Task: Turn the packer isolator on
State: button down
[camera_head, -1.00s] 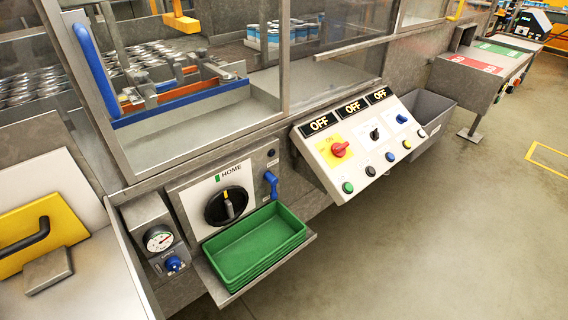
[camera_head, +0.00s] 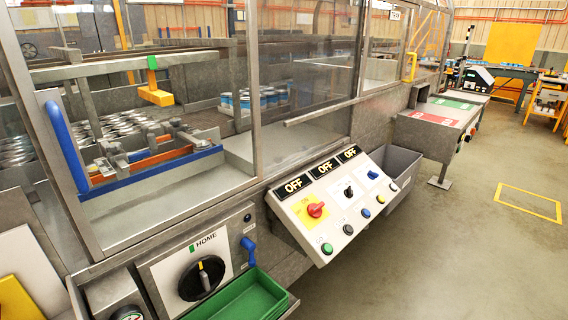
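The sloped control panel (camera_head: 333,202) is right of centre, below the machine's glass guard. Three black displays along its top all read OFF. A red rotary isolator knob (camera_head: 315,210) sits on a yellow plate at the panel's left. A black selector (camera_head: 348,191) is in the middle and a blue switch (camera_head: 372,175) is at the right. A row of round buttons runs along the lower edge, with a green button (camera_head: 327,248) at the left. My gripper is not in view.
A HOME panel with a black dial (camera_head: 201,279) and a blue lever (camera_head: 249,251) is at lower left, with green trays (camera_head: 246,298) beside it. A grey bin (camera_head: 402,165) stands right of the panel. The floor at right is open, with a yellow marked square (camera_head: 528,203).

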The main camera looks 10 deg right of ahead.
aim_at(315, 209)
jog(key=i+l, duration=0.25)
jog(key=i, duration=0.2)
jog(key=i+l+u, duration=0.15)
jog(key=i, duration=0.3)
jog(key=l, duration=0.1)
